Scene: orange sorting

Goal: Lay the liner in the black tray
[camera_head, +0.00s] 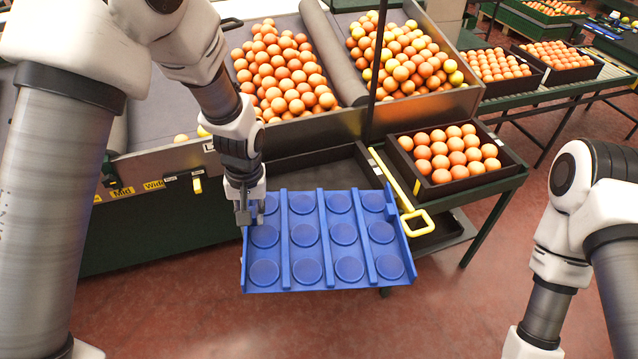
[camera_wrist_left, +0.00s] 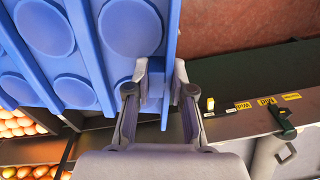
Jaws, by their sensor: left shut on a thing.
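The blue liner (camera_head: 322,238), a sheet with rows of round cups and raised ribs, is held out above the floor at the front of the bench. My left gripper (camera_head: 250,212) is shut on its left edge; in the left wrist view the liner (camera_wrist_left: 90,50) runs between the fingertips (camera_wrist_left: 162,80). The liner's cups are empty. A dark, empty tray (camera_head: 315,172) shows behind the liner's far edge; its near part is hidden by the liner. My right arm is at the right, with its gripper out of view.
A black crate of oranges (camera_head: 399,150) stands right of the empty tray. A yellow handle (camera_head: 418,222) sticks out near the liner's right edge. Sloped bins of oranges (camera_head: 283,75) lie behind a metal wall (camera_head: 330,131). Open floor (camera_head: 440,310) is in front.

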